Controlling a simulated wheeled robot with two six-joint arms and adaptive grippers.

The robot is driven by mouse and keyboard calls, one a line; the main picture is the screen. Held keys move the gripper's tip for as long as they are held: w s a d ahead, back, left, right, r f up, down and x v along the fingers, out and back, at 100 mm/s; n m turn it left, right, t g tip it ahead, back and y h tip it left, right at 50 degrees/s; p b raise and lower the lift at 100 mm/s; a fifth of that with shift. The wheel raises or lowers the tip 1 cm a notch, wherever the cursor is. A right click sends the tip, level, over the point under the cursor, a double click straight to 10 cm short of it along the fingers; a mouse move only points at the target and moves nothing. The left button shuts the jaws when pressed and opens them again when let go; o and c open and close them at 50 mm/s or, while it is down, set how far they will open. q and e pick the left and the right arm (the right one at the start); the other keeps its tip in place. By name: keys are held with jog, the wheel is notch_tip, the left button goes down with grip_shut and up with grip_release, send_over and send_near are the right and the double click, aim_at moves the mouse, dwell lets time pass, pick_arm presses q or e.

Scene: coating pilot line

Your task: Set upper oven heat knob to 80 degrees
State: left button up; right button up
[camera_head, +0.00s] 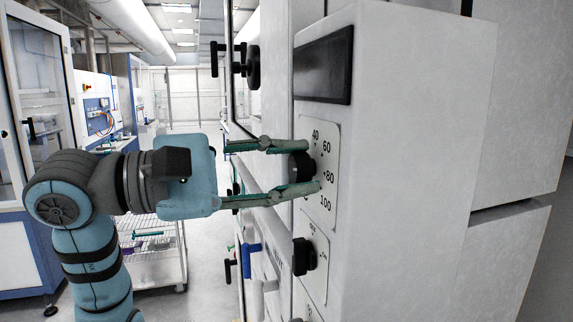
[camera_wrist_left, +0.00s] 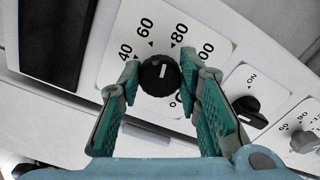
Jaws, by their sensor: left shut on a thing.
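The upper heat knob (camera_head: 300,166) is black and round, on a white dial plate (camera_head: 330,150) marked 40, 60, 80 and 100 on the oven's front panel. My left gripper (camera_head: 312,167) reaches in from the left with one finger above the knob and one below, shut on it. In the left wrist view the knob (camera_wrist_left: 154,82) sits between the two green-padded fingertips. Its white pointer mark is visible and points upward, roughly toward the gap between 60 and 80; the exact setting is hard to tell. My right gripper is in neither view.
A black ON switch knob (camera_head: 304,256) sits below the dial; it also shows in the left wrist view (camera_wrist_left: 246,104). Another numbered dial's knob (camera_wrist_left: 305,142) is further along. A dark display (camera_head: 323,66) is above. Oven door handles (camera_head: 252,67) stick out at left. A wire cart (camera_head: 155,255) stands behind my arm.

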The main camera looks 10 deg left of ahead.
pick_arm(q)
jog(key=shift+m, duration=1.2)
jog(key=o, duration=1.1)
jog(key=shift+o, duration=0.2)
jog(key=v, duration=1.2)
